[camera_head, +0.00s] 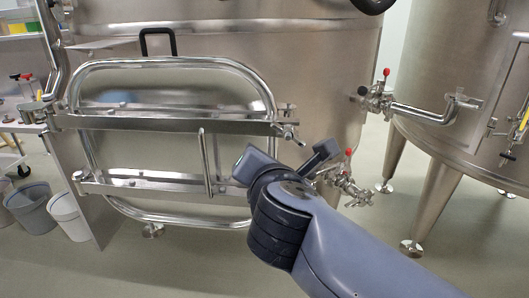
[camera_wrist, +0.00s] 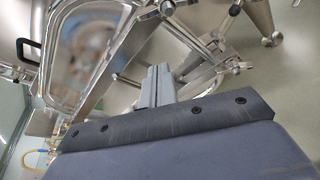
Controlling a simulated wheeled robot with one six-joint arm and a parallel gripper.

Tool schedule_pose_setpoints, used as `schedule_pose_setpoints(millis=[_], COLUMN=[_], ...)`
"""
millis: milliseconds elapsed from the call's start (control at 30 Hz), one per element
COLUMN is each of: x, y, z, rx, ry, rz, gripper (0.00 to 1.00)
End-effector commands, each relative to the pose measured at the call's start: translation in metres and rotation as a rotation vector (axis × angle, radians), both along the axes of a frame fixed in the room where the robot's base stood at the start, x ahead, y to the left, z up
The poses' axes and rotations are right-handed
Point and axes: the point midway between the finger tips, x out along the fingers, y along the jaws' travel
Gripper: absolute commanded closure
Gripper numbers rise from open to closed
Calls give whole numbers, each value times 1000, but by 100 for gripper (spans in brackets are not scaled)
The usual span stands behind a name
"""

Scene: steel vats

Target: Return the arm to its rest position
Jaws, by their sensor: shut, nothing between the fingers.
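My arm reaches in from the lower right in the head view, and its wrist end is in front of the lower right part of a steel vat's door (camera_head: 165,150). In the wrist view my gripper (camera_wrist: 158,72) has its two grey fingers side by side, shut and empty. The fingers point toward the vat's door, which also shows in the wrist view (camera_wrist: 85,45), and its steel fittings. In the head view I cannot make out the fingertips clearly at the wrist end. I see no contact between gripper and door, though the exact gap is hard to judge.
A second steel vat (camera_head: 455,90) on legs stands at the right. Red-handled valves (camera_head: 378,98) and pipes stick out between the vats. Grey and white buckets (camera_head: 68,214) and a shelf (camera_head: 15,38) are at the left. The floor in front is clear.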

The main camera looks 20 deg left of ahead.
Motion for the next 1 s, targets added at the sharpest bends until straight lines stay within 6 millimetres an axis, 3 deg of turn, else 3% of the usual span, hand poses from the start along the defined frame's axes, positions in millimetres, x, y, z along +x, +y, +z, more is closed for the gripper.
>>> schedule_pose_setpoints(millis=[200, 567, 767, 1000], x=[-12, -12, 2, 37], y=[-6, -6, 0, 16], z=[4, 3, -3, -14], rx=[0, 0, -3, -3], ry=[0, 0, 1, 1], rz=[1, -1, -3, -3], gripper=[100, 100, 100, 100])
